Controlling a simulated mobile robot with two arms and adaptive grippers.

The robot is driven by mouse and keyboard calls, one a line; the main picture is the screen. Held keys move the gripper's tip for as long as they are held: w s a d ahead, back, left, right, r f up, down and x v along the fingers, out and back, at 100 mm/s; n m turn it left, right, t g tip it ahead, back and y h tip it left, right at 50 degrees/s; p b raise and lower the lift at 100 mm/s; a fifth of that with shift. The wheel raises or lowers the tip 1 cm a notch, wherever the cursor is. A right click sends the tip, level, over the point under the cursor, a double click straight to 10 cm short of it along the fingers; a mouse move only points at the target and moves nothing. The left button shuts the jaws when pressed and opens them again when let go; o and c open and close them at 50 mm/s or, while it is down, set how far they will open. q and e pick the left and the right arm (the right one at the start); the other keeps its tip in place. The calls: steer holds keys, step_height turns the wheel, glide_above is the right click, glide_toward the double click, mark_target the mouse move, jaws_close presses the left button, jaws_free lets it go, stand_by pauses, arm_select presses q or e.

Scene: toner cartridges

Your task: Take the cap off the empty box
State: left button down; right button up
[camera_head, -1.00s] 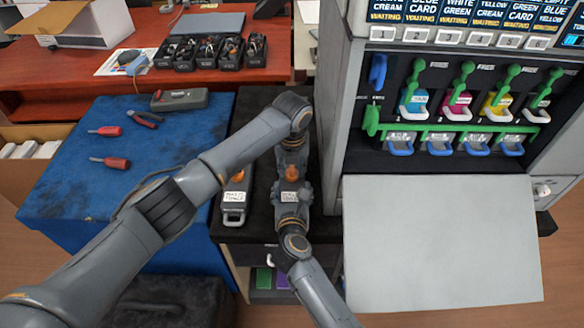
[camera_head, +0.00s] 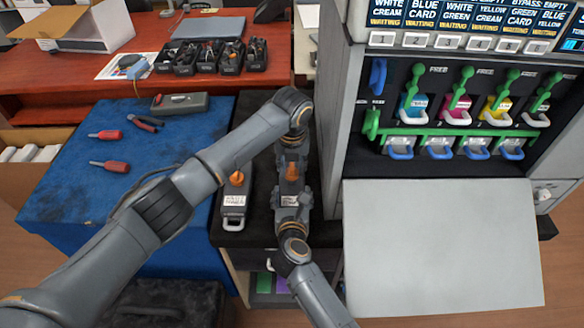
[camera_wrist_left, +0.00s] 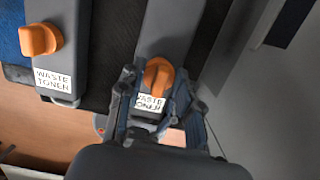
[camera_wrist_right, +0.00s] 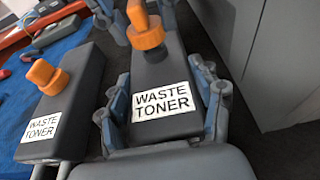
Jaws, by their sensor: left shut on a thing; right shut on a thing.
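Two grey boxes with "WASTE TONER" labels and orange caps lie side by side on a black cabinet top. The right box (camera_wrist_right: 163,82) is between the fingers of my right gripper (camera_wrist_right: 163,108), which is shut on its labelled end. Its orange cap (camera_wrist_left: 158,77) also shows in the right wrist view (camera_wrist_right: 146,33). My left gripper (camera_wrist_left: 158,100) is shut on this cap, with a finger on each side.
A printer (camera_head: 455,70) with coloured toner slots and a pale open panel (camera_head: 440,245) stands close on the right. A blue mat (camera_head: 75,185) on the left holds screwdrivers, pliers and a grey device. A red desk (camera_head: 140,88) is behind.

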mark_target(292, 166)
arm_select(q)
steer(key=shift+r, duration=2)
arm_select(e)
steer(key=o, duration=1.8)
steer(key=shift+c, duration=0.2)
